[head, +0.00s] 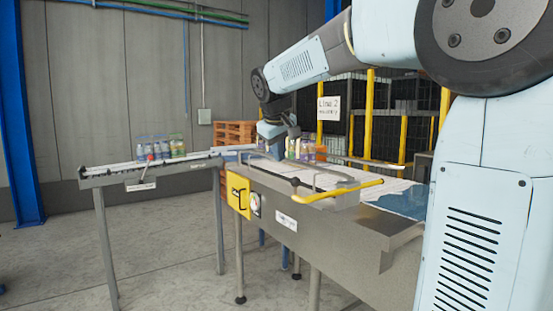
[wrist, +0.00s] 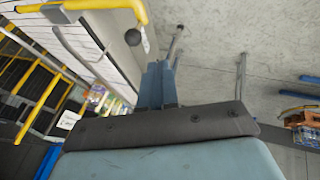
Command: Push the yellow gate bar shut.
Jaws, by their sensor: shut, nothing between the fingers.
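The yellow gate bar (head: 340,189) sits over the right part of the machine's metal bed in the head view, with bent ends. A yellow bar with a bent end also shows at the top left of the wrist view (wrist: 95,4). My gripper (wrist: 158,66) points down the middle of the wrist view, fingers together and empty. In the head view my gripper (head: 275,147) is at the far side of the bed, left of and apart from the gate bar. Its tips are partly hidden there.
A conveyor (head: 110,173) with several bottles (head: 160,148) runs in from the left. More bottles (head: 303,149) stand behind the bed near my gripper. A yellow box (head: 238,195) is on the bed's front. Yellow posts (head: 369,115) stand behind. Floor at front left is clear.

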